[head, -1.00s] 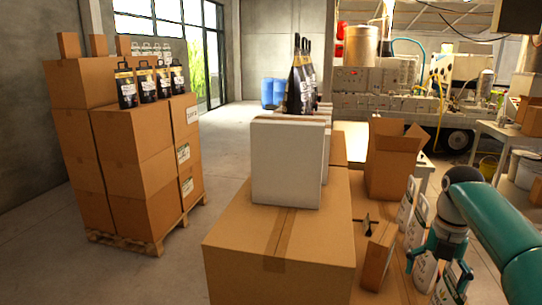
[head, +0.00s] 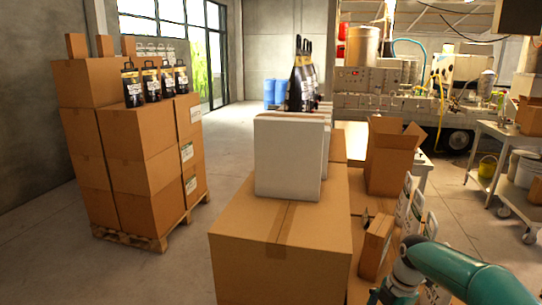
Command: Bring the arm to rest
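My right arm, teal, comes in from the lower right of the head view. Its gripper (head: 390,292) is at the bottom edge, partly cut off by the frame. I cannot tell whether its fingers are open or shut. It is close to a small brown box (head: 375,246) and several white packages (head: 407,205) on the brown surface at the right. Whether it touches any of them is unclear. My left arm and gripper are not in view.
An open carton (head: 392,157) stands to the right. A pallet (head: 140,239) of stacked boxes stands at left. Bare floor lies between the pallet and the large carton.

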